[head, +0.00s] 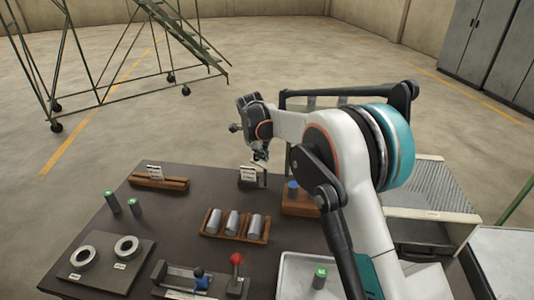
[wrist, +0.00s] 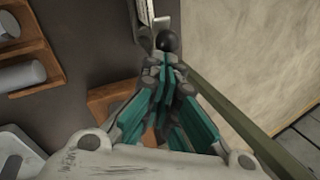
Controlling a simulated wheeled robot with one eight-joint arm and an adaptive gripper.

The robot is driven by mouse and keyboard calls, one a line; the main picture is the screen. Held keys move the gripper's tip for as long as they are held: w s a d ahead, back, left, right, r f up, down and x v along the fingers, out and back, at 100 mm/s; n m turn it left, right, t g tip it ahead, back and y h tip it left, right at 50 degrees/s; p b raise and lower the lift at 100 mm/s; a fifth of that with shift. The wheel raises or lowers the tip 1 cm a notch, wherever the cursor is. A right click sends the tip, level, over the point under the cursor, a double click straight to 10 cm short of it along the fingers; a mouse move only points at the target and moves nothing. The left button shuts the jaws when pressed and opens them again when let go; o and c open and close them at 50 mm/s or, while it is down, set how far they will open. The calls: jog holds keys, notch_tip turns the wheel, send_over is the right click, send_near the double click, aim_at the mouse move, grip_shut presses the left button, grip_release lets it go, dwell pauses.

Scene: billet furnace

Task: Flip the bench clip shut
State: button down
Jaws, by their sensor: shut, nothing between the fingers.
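The bench clip (head: 253,177) is a small pale metal piece at the far edge of the dark bench, with a white card at it. In the wrist view its metal body (wrist: 146,22) shows at the top, with a round black knob (wrist: 167,41) beside it. My gripper (head: 260,156) is shut and empty, just above the clip. In the wrist view the closed fingertips (wrist: 165,62) are right at the black knob; I cannot tell whether they touch it. My gripper partly hides the clip, and its lever angle is unclear.
A wooden tray (head: 210,230) holds metal cylinders. A wooden block (head: 299,206) with a blue-topped piece stands right of the clip. A card rack (head: 148,181) lies left. A red-knobbed lever (head: 236,259) and a white tray (head: 290,270) are nearer. Open floor lies beyond the bench.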

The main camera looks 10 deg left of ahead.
aim_at(259, 165)
jog(key=a+h, duration=0.1)
jog(key=a+f+h, duration=0.1)
jog(key=a+h, duration=0.1)
jog(key=shift+s+a+n+h, duration=0.1)
jog(key=shift+n+h, duration=0.2)
jog(key=shift+n, duration=0.1)
jog(key=shift+a+f, duration=0.15)
jog(key=shift+a, duration=0.05)
jog(key=shift+p, duration=0.3)
